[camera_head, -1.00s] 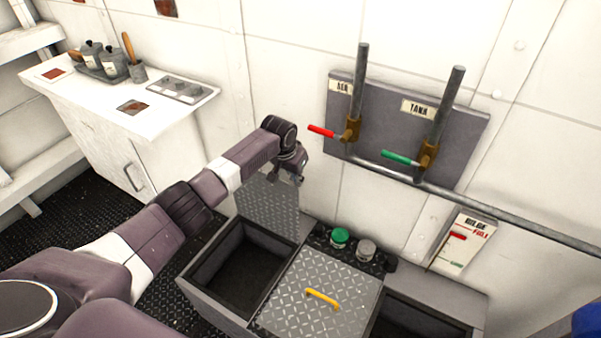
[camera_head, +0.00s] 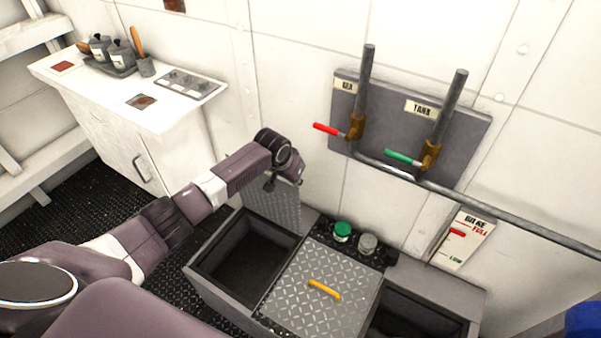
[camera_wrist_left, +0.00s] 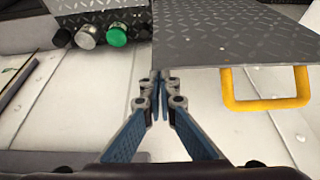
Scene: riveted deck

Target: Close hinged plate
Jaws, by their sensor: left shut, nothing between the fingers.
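The hinged plate (camera_head: 277,208) is grey diamond plate and stands raised behind the open left compartment (camera_head: 243,258) of the low box. Its yellow handle (camera_wrist_left: 265,103) shows in the wrist view, where the plate (camera_wrist_left: 235,38) fills the upper right. My left gripper (camera_head: 270,184) is at the raised plate's upper part and partly covers it. In the wrist view its blue fingers (camera_wrist_left: 158,78) are shut and empty, tips close to the plate's edge beside the handle. I cannot tell whether they touch. My right gripper is not in view.
A closed middle plate (camera_head: 322,287) with a yellow handle lies beside the compartment. Green (camera_head: 342,231) and grey (camera_head: 367,244) knobs stand behind it. Wall levers on a panel (camera_head: 392,122) and a pipe are to the right. A white counter (camera_head: 120,100) stands at left.

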